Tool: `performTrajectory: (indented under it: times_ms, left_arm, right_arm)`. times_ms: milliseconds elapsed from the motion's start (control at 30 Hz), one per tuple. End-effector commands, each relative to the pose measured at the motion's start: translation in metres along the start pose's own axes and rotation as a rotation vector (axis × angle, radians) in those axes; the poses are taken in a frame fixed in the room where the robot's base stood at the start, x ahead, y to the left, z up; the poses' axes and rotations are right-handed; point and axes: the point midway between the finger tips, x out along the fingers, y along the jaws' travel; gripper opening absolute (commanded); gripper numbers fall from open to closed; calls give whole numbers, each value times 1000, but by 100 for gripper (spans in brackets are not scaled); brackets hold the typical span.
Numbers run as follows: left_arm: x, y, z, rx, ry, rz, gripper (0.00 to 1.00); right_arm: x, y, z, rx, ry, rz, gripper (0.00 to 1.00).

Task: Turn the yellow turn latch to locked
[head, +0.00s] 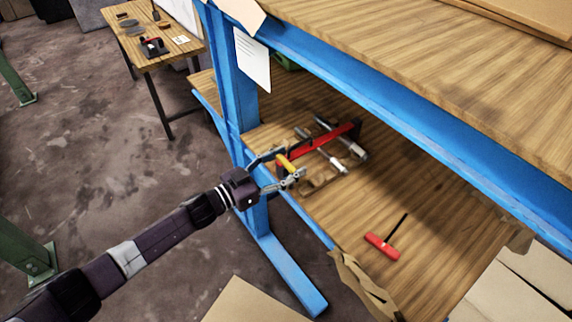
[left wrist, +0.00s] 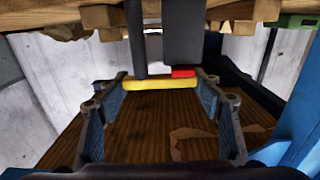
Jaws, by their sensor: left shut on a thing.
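The yellow turn latch (head: 286,163) shows as a short bar at the near end of a red bar tool on the lower wooden shelf. In the left wrist view the yellow latch (left wrist: 160,84) lies crosswise, spanning between my two fingers. My left gripper (head: 281,171) is shut on it, with a finger at each end; it also shows in the left wrist view (left wrist: 158,100). What the latch is mounted on is partly hidden by my gripper, and its locked mark cannot be made out. My right gripper is not in view.
The lower shelf (head: 440,245) of the blue bench holds a red clamp-like tool (head: 335,138), metal bars (head: 330,155) and a red T-handle (head: 382,246). The blue leg (head: 235,90) stands close to my gripper. The upper wooden top (head: 440,50) overhangs the shelf. The shelf's right part is mostly free.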

Motion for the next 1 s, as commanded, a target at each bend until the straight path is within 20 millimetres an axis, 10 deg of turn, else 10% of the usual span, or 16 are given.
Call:
performTrajectory:
  times_ms: [333, 367, 533, 1000]
  left_arm:
    - [0, 0, 0, -1, -2, 16, 36]
    - [0, 0, 0, -1, -2, 16, 61]
    - [0, -1, 0, -1, -2, 16, 78]
    - [-21, -2, 2, -2, -5, 14, 78]
  right_arm:
    - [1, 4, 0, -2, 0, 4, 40]
    - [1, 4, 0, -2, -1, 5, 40]
    - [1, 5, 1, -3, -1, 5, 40]
    - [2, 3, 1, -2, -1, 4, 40]
